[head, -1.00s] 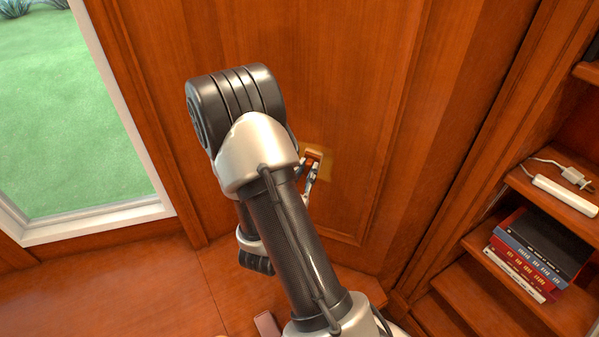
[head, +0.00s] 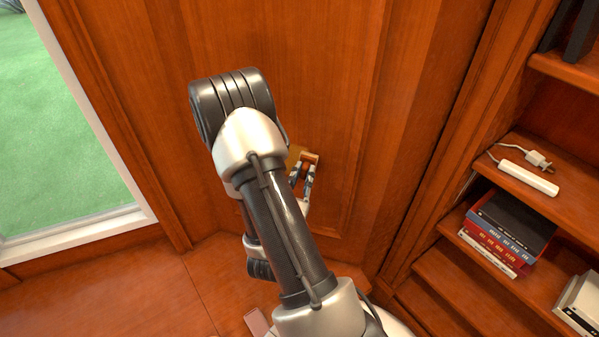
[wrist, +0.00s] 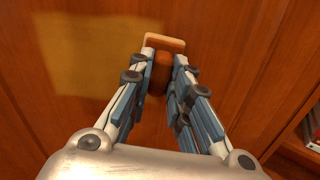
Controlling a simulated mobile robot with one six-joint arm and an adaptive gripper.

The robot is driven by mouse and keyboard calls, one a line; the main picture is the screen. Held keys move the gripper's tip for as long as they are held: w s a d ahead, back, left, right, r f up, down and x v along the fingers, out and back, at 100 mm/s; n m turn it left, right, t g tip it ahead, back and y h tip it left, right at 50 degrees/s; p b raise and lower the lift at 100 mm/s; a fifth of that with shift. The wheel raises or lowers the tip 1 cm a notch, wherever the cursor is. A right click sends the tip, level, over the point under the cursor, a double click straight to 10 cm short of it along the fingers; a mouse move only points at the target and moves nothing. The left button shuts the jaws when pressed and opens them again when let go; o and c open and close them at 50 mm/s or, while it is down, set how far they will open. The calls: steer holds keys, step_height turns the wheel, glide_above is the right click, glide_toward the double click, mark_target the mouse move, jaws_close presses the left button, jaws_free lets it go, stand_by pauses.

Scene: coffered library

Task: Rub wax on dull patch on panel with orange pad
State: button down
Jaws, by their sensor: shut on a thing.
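My gripper (head: 304,178) is shut on the orange pad (head: 309,157) by its brown grip, with the pad's face at the wood panel (head: 345,90). In the wrist view the pad (wrist: 165,41) lies just beyond the fingertips (wrist: 163,68). The dull patch (wrist: 95,55) is a pale yellowish area on the panel, left of the pad in the wrist view. In the head view only a small part of the patch (head: 293,156) shows, left of the pad; my arm hides the rest. I cannot tell whether the pad touches the panel.
A window (head: 70,130) is at the left. Shelves at the right hold a stack of books (head: 500,230), a white power strip (head: 527,178) and a plug. A pinkish block (head: 257,322) lies low in front, partly hidden by my arm.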

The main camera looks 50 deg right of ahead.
steer(key=shift+r+p, duration=0.65)
steer(key=shift+r, duration=0.25)
steer(key=w+a, duration=0.3)
steer(key=w, duration=0.4)
steer(key=w+a, duration=0.3)
steer(key=w, duration=0.4)
steer(key=shift+w+a+b, duration=0.25)
steer(key=shift+w+b, duration=0.05)
steer(key=shift+w, duration=0.05)
stand_by(0.5)
steer(key=shift+f, duration=0.1)
steer(key=v, duration=0.6)
stand_by(0.5)
steer(key=v, duration=0.3)
stand_by(0.8)
